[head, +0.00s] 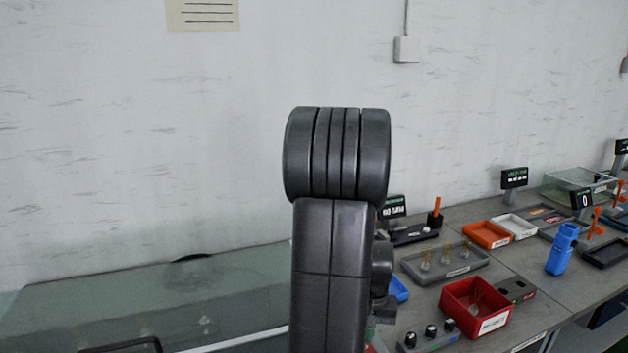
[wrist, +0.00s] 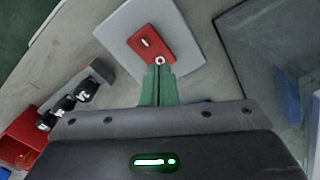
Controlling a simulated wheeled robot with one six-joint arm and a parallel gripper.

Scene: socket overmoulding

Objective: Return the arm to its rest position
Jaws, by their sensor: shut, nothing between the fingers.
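My arm stands upright in the middle of the head view, a dark grey column with a ribbed round joint at its top. It hides part of the bench behind it. My gripper (wrist: 158,85) shows in the wrist view, with its green fingers together and nothing between them. Just beyond the fingertips, a red block (wrist: 150,42) with a pale ring near its edge lies on a light grey plate (wrist: 113,28). I cannot tell how high the fingertips are above the block.
The grey bench (head: 455,217) runs along the right, holding a red bin (head: 462,304), a knob panel (head: 430,338), a grey tray (head: 478,262), a blue holder (head: 563,250) and an orange tray (head: 487,235). A glass-topped case (head: 150,300) fills the left. The wall is behind.

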